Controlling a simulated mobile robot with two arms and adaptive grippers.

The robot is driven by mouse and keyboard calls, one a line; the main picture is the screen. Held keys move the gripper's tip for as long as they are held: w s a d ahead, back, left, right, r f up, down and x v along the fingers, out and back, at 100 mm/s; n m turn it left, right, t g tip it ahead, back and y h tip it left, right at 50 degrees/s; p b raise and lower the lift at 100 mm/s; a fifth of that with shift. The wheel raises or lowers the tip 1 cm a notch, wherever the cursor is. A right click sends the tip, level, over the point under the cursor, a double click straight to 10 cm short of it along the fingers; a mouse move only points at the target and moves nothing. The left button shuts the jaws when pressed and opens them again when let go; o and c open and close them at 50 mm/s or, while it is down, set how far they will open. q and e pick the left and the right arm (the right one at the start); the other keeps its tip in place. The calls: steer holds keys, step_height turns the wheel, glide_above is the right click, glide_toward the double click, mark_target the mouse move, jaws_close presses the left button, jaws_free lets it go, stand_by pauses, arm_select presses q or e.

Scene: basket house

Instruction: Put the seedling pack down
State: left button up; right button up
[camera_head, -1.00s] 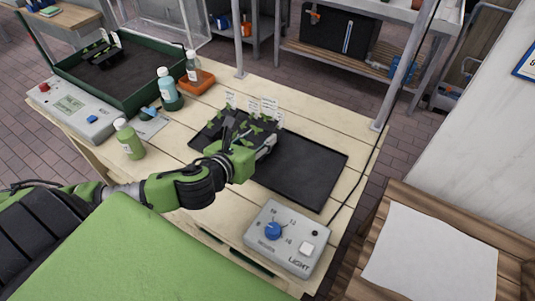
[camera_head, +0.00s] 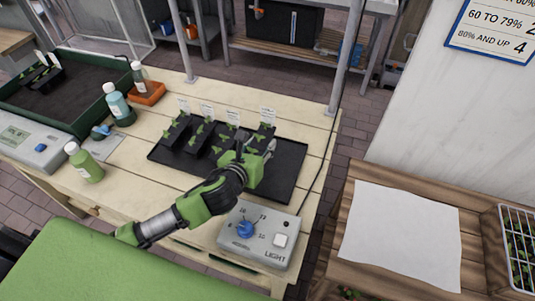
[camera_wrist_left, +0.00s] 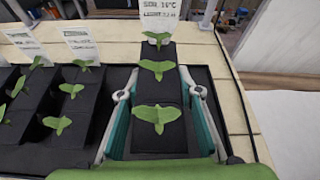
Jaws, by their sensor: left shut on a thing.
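My left gripper (camera_head: 258,150) is shut on a black seedling pack (camera_head: 265,133) with small green sprouts and a white label at its far end. In the left wrist view the pack (camera_wrist_left: 160,95) runs lengthwise between the two fingers, looking upright and level. It is over the right half of the black tray (camera_head: 286,180); whether its base touches the tray is hidden. Several similar packs (camera_head: 178,134) stand side by side at the tray's left, with a gap between them and the held one. My right gripper is not in view.
A grey light control box (camera_head: 255,235) with a blue knob sits at the tray's front. Bottles (camera_head: 116,103) and a green-rimmed planter (camera_head: 85,122) are to the left. A wooden bench with a white sheet (camera_head: 402,235) is at right. The tray's right end is bare.

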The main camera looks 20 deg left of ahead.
mark_target(268, 162)
arm_select(q)
steer(key=shift+w+d+f, duration=0.25)
steer(key=shift+d+f, duration=0.15)
steer(key=shift+f, duration=0.15)
steer(key=shift+w+d+f, duration=0.25)
steer(key=shift+d+f, duration=0.1)
steer(key=shift+f, duration=0.15)
step_height(268, 162, down, 3)
steer(key=shift+d+f+b, duration=0.1)
steer(key=shift+f+b, duration=0.05)
steer(key=shift+b, duration=0.15)
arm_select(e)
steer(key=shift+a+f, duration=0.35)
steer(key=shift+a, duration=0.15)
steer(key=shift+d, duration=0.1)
arm_select(q)
steer(key=o, duration=1.2)
steer(key=shift+f, duration=0.15)
steer(key=shift+o, duration=0.2)
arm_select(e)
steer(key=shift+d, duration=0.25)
